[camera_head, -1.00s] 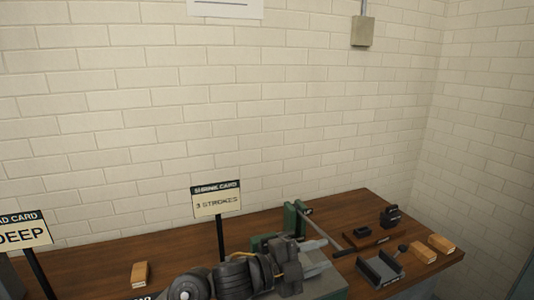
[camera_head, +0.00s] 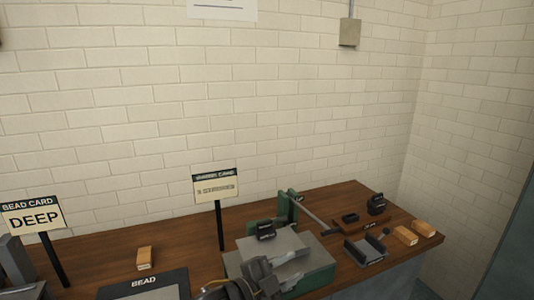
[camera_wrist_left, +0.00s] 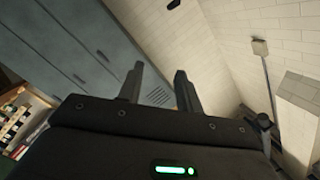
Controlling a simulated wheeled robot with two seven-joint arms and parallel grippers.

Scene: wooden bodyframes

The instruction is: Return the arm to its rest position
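My left arm shows at the bottom centre of the head view, in front of the green and grey machine (camera_head: 300,272). My left gripper (camera_head: 262,276) is partly cut off and hard to make out there. In the left wrist view its two dark fingers (camera_wrist_left: 158,76) stand apart with nothing between them. They point towards blue-grey lockers (camera_wrist_left: 90,50) and a pale brick wall. My right gripper is not in view.
The wooden bench (camera_head: 190,232) carries a bead card reading DEEP (camera_head: 34,218), a second card (camera_head: 215,186), a mat marked BEAD (camera_head: 150,286), several wooden blocks (camera_head: 145,258) and a dark tray (camera_head: 366,250). The brick wall stands behind.

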